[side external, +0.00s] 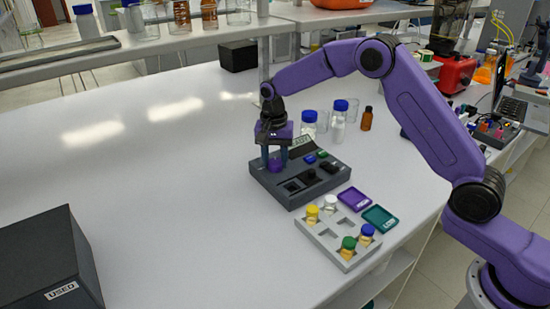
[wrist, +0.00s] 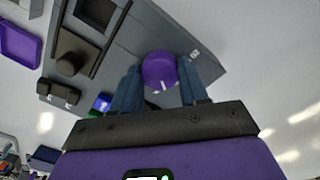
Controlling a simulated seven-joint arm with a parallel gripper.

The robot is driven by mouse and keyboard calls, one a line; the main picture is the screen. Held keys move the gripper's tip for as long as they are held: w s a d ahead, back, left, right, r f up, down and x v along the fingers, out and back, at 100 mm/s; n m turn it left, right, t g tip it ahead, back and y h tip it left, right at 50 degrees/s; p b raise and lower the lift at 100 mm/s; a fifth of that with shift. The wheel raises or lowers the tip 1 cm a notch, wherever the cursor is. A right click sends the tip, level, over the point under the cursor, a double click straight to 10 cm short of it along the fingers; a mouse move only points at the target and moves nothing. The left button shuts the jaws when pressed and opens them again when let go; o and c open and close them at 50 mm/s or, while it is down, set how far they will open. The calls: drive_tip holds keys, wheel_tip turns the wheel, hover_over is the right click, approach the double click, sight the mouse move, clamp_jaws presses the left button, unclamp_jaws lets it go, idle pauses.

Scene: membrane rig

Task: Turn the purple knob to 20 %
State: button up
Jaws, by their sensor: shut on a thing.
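The purple knob (wrist: 159,70) sits on top of the dark grey membrane rig (side external: 299,181). In the side external view the knob (side external: 275,164) shows low between my fingers. My gripper (wrist: 158,90) points down over the rig, with its two blue fingers on either side of the knob, shut on it. A white mark shows on the knob's edge nearest the gripper body in the wrist view. The rig's display (side external: 300,143) is partly hidden behind my gripper, and I cannot read a value on it.
A grey rack (side external: 324,238) with several capped vials stands in front of the rig. Purple (side external: 354,198) and teal (side external: 381,218) trays lie beside it. Bottles (side external: 339,122) stand behind the rig. A dark box (side external: 45,262) marked USED is at the front left.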

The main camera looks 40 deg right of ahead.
sight(275, 163)
drive_tip(key=n, duration=0.4)
drive_tip(key=shift+n, duration=0.3)
drive_tip(key=n, duration=0.3)
drive_tip(key=shift+n, duration=0.4)
drive_tip(key=n, duration=0.4)
drive_tip(key=shift+n, duration=2)
drive_tip(key=o, duration=1.1)
drive_tip(key=shift+c, duration=0.2)
drive_tip(key=shift+r, duration=0.1)
wheel_tip(275, 163, up, 17)
drive_tip(key=shift+s+a+r, duration=0.15)
drive_tip(key=shift+s, duration=0.05)
